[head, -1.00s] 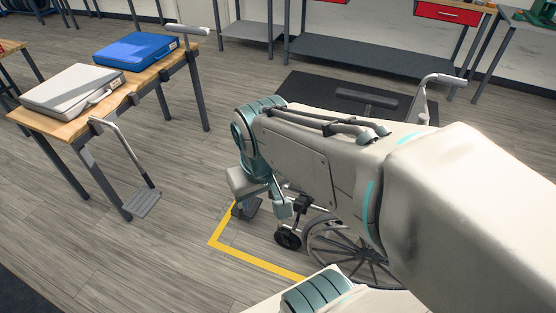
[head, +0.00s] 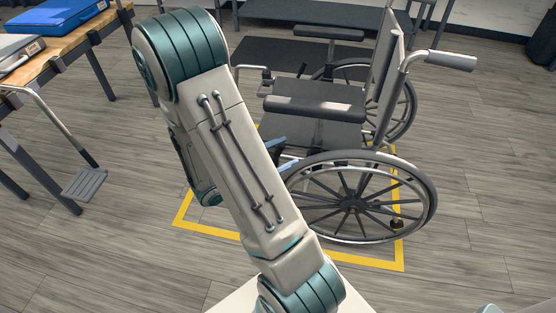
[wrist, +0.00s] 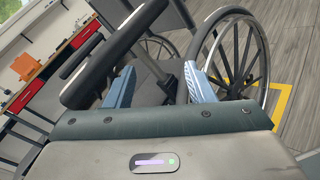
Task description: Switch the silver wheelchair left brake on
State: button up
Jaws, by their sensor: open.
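The silver wheelchair (head: 391,95) has black armrests and large spoked wheels. Its near wheel (head: 355,200) faces me in the head view. My gripper (wrist: 160,78) is open, with pale blue fingers spread and nothing seen between them but the chair's frame behind. The fingers point at the wheelchair's side, below the black armrest (wrist: 115,55) and beside the wheel rim (wrist: 210,45). In the head view my arm hides most of the gripper; a blue finger shows near the front of the near wheel. I cannot make out the left brake lever; whether anything is touched is unclear.
Yellow floor tape (head: 385,260) frames the wheelchair. A wooden-topped table (head: 72,52) with a blue case (head: 55,15) stands at the left, beside a detached footrest (head: 85,183). A workbench with red drawers (wrist: 78,42) shows in the wrist view.

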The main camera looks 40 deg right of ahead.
aim_at(278, 153)
jog(key=w+a+f+n+t+y+b, duration=0.1)
jog(key=w+f+n+t+b, duration=0.3)
jog(key=f, duration=0.4)
jog(key=w+a+f+n+t+b, duration=0.1)
jog(key=w+f+n+t+b, duration=0.15)
jog(key=f+n+t, duration=0.4)
jog(key=w+d, duration=0.2)
jog(key=d, duration=0.2)
jog(key=w+d+f+m+b, duration=0.1)
jog(key=w+d, duration=0.1)
jog(key=d, duration=0.1)
jog(key=w+d+m+g, duration=0.1)
jog(key=w+d, duration=0.2)
jog(key=d, duration=0.1)
jog(key=shift+d+f, duration=0.3)
jog(key=shift+f, duration=0.1)
jog(key=shift+g, duration=0.25)
grip_shut()
